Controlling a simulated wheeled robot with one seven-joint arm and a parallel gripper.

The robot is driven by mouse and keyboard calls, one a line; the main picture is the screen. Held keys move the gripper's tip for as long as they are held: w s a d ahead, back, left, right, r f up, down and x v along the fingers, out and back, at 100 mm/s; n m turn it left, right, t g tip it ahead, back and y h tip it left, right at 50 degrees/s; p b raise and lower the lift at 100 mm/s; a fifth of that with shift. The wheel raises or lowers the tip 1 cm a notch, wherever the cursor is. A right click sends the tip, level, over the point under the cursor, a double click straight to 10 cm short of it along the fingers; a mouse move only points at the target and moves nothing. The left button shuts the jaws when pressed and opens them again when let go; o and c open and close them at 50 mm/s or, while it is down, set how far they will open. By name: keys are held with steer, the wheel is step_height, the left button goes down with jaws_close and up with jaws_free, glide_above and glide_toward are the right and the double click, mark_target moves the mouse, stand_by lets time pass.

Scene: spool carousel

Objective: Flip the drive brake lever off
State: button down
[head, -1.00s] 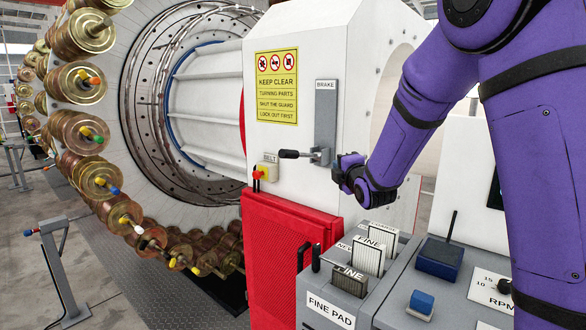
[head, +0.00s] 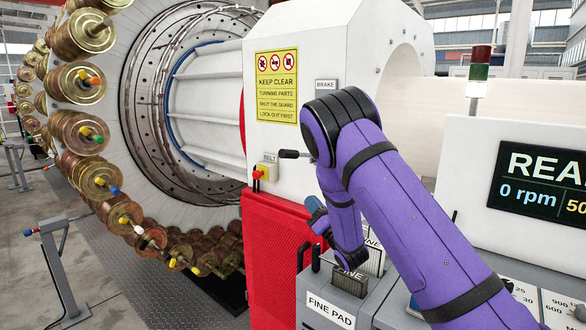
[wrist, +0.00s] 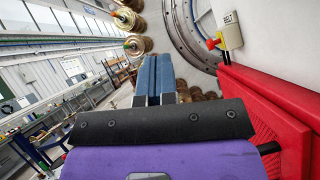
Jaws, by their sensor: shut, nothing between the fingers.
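The brake lever's dark handle (head: 290,154) points left, roughly level, on the white housing in the head view. Its pivot and most of its grey plate are hidden behind my purple arm; the BRAKE label (head: 326,85) shows above. My gripper (head: 314,205) is below the handle, apart from it, partly hidden by my arm in front of the red guard's right side. In the wrist view my gripper's blue fingers (wrist: 153,78) lie together, shut and empty. The lever does not show clearly in the wrist view.
A BELT box (head: 267,170) with a red button is left of and below the handle. The red mesh guard (head: 275,260) stands beneath it. The FINE PAD bin (head: 328,308) is below my arm. The spool carousel (head: 130,100) fills the left.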

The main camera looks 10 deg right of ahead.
mark_target(301, 156)
steer(key=shift+s+a+f+y, duration=0.1)
steer(key=shift+f+y, duration=0.05)
steer(key=shift+y, duration=0.15)
steer(key=s+d+r+x, duration=0.1)
steer(key=r+x, duration=0.1)
steer(key=x, duration=1.1)
steer(key=shift+d+r, duration=0.15)
steer(key=shift+d, duration=0.05)
